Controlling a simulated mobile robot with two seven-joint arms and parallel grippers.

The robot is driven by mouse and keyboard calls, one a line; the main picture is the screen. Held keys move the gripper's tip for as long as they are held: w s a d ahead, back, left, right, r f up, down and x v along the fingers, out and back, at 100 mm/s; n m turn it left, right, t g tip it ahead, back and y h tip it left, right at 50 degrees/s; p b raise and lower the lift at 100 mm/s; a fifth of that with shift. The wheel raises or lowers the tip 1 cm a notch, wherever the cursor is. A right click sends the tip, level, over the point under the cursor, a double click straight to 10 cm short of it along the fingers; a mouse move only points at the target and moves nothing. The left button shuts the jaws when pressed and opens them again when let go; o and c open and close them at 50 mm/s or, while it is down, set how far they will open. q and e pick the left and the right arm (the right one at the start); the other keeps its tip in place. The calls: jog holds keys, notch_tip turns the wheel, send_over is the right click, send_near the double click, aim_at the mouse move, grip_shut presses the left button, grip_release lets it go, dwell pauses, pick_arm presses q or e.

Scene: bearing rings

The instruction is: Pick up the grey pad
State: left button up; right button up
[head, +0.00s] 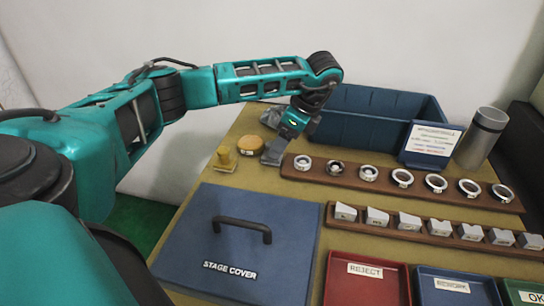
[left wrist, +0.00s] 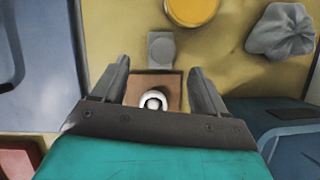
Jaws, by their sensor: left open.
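The grey pad (left wrist: 160,50) is a small flat grey piece on the tan table top in the left wrist view. It lies just off the end of the brown ring rack (left wrist: 134,88), ahead of my fingertips and roughly midway between their lines. My right gripper is not in view.
A round yellow-tan piece (head: 250,145) and a yellow stamp-like piece (head: 225,159) stand left of the gripper. A crumpled grey cloth (left wrist: 282,32) lies nearby. The blue stage cover (head: 240,235) is in front, the blue bin (head: 365,125) behind. Several rings stand along the rack.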

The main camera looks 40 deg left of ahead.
pick_arm(q)
jog(key=x, duration=0.2)
jog(key=a+b+x, duration=0.1)
jog(key=x, duration=0.2)
jog(key=shift+s+r, duration=0.2)
jog(key=shift+c, duration=0.2)
jog(key=c, duration=1.2)
